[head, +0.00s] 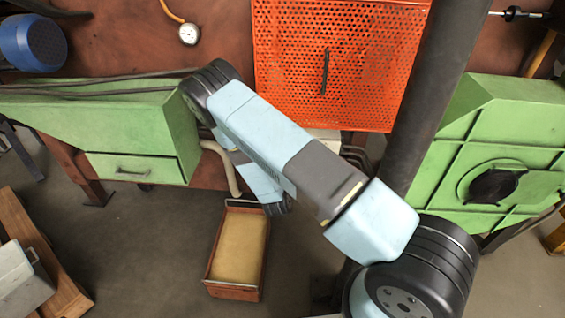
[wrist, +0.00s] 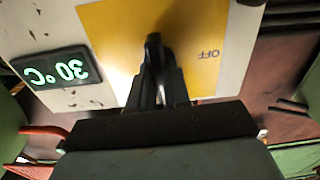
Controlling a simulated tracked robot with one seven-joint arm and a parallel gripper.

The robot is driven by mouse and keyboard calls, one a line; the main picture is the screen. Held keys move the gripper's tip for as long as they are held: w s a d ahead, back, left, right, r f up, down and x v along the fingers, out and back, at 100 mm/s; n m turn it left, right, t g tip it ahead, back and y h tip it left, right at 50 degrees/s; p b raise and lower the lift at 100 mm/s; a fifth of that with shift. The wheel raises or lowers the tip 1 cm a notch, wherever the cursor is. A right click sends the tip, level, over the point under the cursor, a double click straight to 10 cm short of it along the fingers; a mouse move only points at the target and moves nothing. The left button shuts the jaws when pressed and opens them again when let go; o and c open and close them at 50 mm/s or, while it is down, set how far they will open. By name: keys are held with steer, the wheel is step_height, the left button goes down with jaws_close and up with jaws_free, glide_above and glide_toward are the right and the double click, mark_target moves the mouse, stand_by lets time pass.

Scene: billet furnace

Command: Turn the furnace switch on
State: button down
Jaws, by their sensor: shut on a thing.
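The furnace switch is a black handle (wrist: 153,44) on a yellow plate (wrist: 120,28) in the wrist view. The word OFF shows upside down on the plate, to the right of the handle. My gripper (wrist: 160,72) is shut on the black handle, its fingers reaching up to it from below in the picture. Part of the handle is hidden by the fingers. In the head view my arm hides my gripper and the switch.
A display (wrist: 62,75) left of the plate reads 30°C upside down. In the head view, an orange perforated guard (head: 290,60), green housings (head: 140,130) and a sand-coloured tray with a red-brown rim (head: 233,291) stand around my arm. Floor is open left of the tray.

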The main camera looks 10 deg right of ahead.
steer(key=shift+m, duration=0.4)
steer(key=c, duration=1.1)
jaws_free()
steer(key=shift+s, duration=0.1)
steer(key=s+a, duration=0.1)
steer(key=s, duration=0.8)
steer(key=s+a, duration=0.1)
steer(key=s, duration=0.3)
steer(key=shift+s+a+r, duration=0.1)
steer(key=shift+s+a, duration=0.15)
steer(key=shift+a, duration=0.1)
